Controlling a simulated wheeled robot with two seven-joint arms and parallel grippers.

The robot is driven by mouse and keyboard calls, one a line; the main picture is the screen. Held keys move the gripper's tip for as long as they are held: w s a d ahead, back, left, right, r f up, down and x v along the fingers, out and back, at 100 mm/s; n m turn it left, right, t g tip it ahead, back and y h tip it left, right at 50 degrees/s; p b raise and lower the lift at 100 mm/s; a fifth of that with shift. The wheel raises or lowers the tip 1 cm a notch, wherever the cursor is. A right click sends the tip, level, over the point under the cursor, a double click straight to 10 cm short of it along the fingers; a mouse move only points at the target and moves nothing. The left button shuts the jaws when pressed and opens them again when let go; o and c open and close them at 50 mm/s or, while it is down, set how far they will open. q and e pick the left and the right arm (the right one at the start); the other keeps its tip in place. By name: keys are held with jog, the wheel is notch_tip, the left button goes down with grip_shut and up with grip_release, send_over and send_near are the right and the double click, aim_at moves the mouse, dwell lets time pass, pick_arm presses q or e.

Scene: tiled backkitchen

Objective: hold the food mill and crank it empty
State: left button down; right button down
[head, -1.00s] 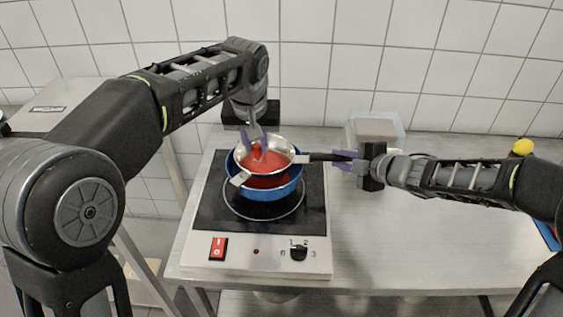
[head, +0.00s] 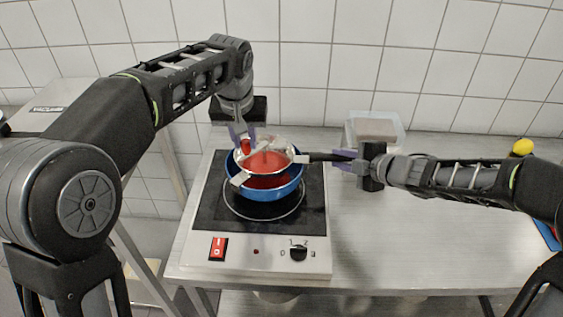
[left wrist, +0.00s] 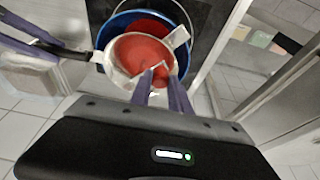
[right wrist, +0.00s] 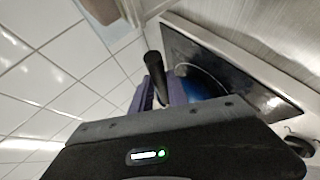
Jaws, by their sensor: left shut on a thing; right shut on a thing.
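The food mill (head: 289,152), a pale metal bowl with red pulp (head: 264,162) in it, sits over a blue pot (head: 270,193), which holds red sauce. The left wrist view shows the crank (left wrist: 152,73) above the pulp. My right gripper (head: 347,161) is shut on the mill's black handle (head: 322,157), which points right; the handle also shows in the right wrist view (right wrist: 154,65). The fingers partly hide the knob.
The pot stands on a hotplate (head: 215,200) with a red switch (head: 218,248) and a dial (head: 299,252) in front. A clear container (head: 377,129) stands behind my right gripper. A yellow thing (head: 522,147) is far right.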

pick_arm(q)
jog(key=shift+w+a, duration=0.35)
jog(key=shift+w, duration=0.3)
jog(key=shift+w+a, duration=0.3)
jog(key=shift+w, duration=0.3)
jog(key=w, duration=0.3)
jog(key=shift+d, duration=0.15)
